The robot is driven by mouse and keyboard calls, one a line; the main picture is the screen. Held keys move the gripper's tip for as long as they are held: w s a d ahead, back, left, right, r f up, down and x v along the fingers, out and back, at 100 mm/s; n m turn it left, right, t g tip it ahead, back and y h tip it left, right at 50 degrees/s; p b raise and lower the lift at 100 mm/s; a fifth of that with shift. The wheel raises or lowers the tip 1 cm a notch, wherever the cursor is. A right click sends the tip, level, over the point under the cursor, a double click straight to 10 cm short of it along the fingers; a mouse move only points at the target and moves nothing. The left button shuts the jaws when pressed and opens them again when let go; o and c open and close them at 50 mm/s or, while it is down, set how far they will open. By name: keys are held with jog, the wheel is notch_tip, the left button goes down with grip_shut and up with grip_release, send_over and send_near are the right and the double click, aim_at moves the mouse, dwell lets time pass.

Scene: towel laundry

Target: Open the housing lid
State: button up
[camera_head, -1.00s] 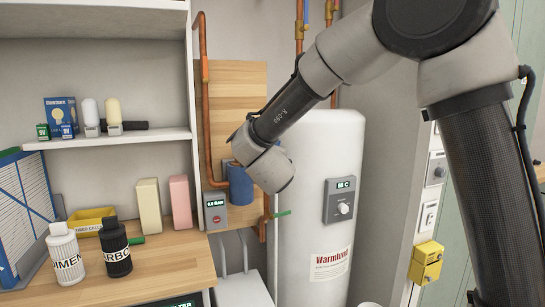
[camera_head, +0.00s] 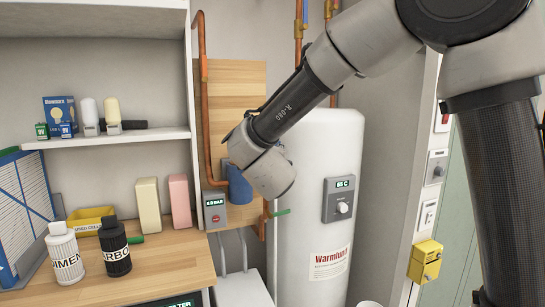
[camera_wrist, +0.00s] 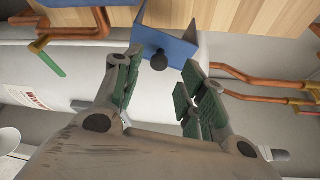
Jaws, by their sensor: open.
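The blue housing (camera_head: 238,186) is on the wooden wall panel, partly hidden behind my wrist in the head view. In the wrist view its blue lid (camera_wrist: 172,48) shows angled faces and a round black knob (camera_wrist: 158,61). My gripper (camera_wrist: 158,88) is open, with green-padded fingers on either side of the line to the knob. The knob appears just beyond the fingertips, and nothing is between the pads. I cannot tell whether a finger touches the blue lid. In the head view my fingers are hidden behind the wrist.
A grey box with a BAR display (camera_head: 214,210) sits left of the housing. Copper pipes (camera_head: 204,100) run close by. The white water heater (camera_head: 320,235) stands right. A wooden counter (camera_head: 180,268) with two bottles is at lower left.

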jog(key=s, duration=0.8)
jog(key=shift+a+r, duration=0.35)
jog(key=shift+r, duration=0.1)
jog(key=s+a+f+n+g+y, duration=0.25)
jog(key=a+f+n+y, duration=0.2)
jog(key=n, duration=0.25)
jog(key=s+a+f+n+g+y, duration=0.2)
jog(key=a+f+n+g+y, duration=0.15)
jog(key=a+n, duration=0.25)
jog(key=s+d+f+n+g+y, duration=0.1)
jog(key=s+d+f+n+g, duration=0.1)
jog(key=s+d+n+g, duration=0.45)
jog(key=s+d+r+n+h, duration=0.1)
jog(key=s+d, duration=0.4)
jog(key=d, duration=0.6)
jog(key=s+d+r+h, duration=0.1)
jog(key=s+d+h, duration=0.2)
jog(key=d, duration=0.9)
jog(key=s+d+r+n+h, duration=0.1)
jog(key=s+d+h, duration=0.2)
jog(key=s+d, duration=0.4)
jog(key=d, duration=0.4)
jog(key=shift+s+d+n, duration=0.25)
jog(key=shift+n, duration=0.1)
